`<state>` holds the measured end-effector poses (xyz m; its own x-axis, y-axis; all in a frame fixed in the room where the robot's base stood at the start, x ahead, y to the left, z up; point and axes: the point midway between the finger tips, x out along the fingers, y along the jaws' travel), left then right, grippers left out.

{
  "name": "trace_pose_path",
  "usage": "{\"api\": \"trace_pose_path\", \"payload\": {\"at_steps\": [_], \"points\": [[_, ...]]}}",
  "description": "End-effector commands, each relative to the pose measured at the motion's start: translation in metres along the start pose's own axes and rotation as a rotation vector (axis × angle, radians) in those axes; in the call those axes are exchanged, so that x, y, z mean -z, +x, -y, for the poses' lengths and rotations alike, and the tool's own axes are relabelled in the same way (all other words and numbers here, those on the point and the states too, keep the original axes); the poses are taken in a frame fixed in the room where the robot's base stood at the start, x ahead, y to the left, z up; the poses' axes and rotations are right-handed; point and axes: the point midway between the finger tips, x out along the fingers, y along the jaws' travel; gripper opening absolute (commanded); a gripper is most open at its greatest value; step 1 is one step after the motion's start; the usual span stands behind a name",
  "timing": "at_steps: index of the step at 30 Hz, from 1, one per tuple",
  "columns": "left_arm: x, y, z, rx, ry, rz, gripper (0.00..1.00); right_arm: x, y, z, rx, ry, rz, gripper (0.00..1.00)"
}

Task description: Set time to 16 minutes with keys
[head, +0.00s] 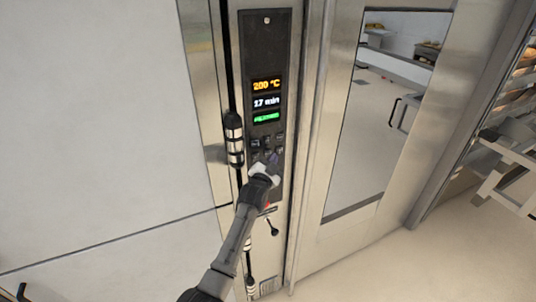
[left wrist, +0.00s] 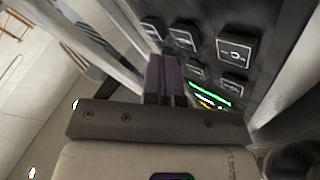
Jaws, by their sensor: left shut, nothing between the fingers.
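The oven's control panel (head: 266,60) is a tall dark strip with a lit display (head: 266,101). It reads 200 °C in orange and 17 min in white, with a green line below. Several small dark keys (head: 267,140) sit under the display; in the left wrist view the keys (left wrist: 235,48) are close and carry white symbols. My left gripper (head: 270,160) is shut and empty, its fingertips at the lower keys and hiding some of them. In the left wrist view the closed fingers (left wrist: 165,76) are by the keys; I cannot tell whether they touch one. My right gripper is not in view.
A vertical bar with a black and metal handle (head: 234,139) stands just left of the panel. A steel oven door with a window (head: 385,110) is to the right. A rack with trays (head: 510,165) stands at the far right. A small lever (head: 272,228) is below the gripper.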

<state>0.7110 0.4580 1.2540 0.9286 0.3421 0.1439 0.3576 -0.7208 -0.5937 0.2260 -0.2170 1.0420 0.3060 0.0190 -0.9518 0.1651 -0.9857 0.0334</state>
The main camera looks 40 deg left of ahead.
Motion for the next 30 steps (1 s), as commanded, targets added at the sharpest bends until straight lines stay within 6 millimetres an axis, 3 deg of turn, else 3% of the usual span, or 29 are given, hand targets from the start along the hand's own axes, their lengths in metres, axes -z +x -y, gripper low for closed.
{"api": "trace_pose_path", "payload": {"at_steps": [30], "points": [[-0.0038,0.0058,0.0046,0.001,0.001,-0.001,0.0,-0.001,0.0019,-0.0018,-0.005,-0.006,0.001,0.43]]}}
